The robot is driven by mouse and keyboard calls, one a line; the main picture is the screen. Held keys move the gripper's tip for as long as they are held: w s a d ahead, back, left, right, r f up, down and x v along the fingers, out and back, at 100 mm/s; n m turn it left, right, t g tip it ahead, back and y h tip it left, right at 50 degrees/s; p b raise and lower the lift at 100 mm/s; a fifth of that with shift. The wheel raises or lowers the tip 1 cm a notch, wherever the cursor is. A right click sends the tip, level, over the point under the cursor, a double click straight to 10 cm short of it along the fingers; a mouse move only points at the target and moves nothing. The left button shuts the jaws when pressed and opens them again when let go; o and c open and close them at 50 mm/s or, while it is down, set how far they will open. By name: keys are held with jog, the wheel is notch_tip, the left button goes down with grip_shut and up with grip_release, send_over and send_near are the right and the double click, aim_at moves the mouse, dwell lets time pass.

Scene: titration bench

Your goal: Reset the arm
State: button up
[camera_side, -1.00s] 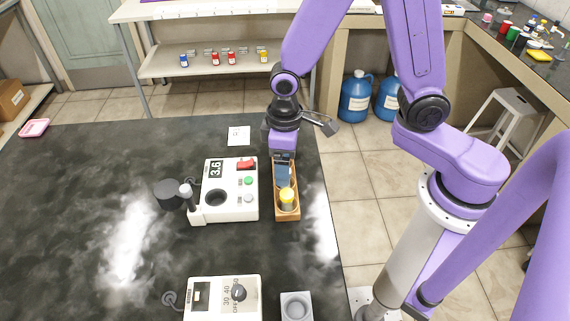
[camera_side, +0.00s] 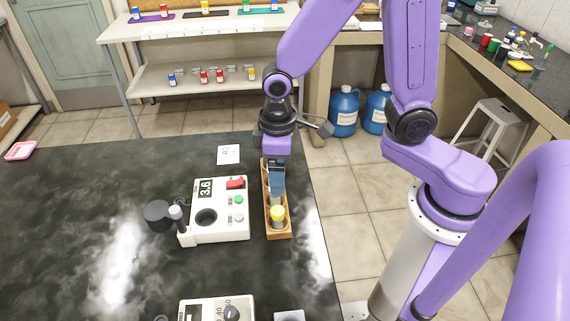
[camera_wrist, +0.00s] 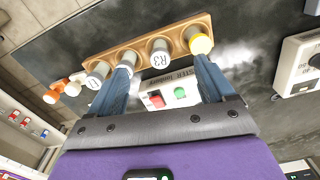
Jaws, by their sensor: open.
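My gripper (camera_side: 276,187) is open and points down over the wooden rack (camera_side: 284,235) in the side view. In the wrist view, its two blue fingers (camera_wrist: 166,78) are spread apart with nothing held between them. The rack (camera_wrist: 128,45) lies beyond the fingertips and holds a row of capped vials. A vial marked R3 (camera_wrist: 159,57) shows between the fingers, and a yellow-capped vial (camera_wrist: 201,44) sits at the rack's right end there. The yellow-capped vial (camera_side: 278,213) is at the near end in the side view. The gripper partly hides the rack's far end.
A white meter (camera_side: 221,222) reading 3.6 stands left of the rack, with a dark round part (camera_side: 158,213) beside it. A second white device (camera_side: 217,309) is at the front edge. A paper label (camera_side: 228,154) lies behind.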

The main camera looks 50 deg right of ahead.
jog(key=s+d+r+n, duration=0.2)
jog(key=s+d+r, duration=0.2)
jog(key=s, duration=0.3)
jog(key=s+d+r+n, duration=0.3)
jog(key=s+d, duration=0.1)
jog(key=s, duration=0.4)
jog(key=shift+s+d+r+n, duration=0.15)
jog(key=shift+s+r+n, duration=0.15)
jog(key=shift+r, duration=0.1)
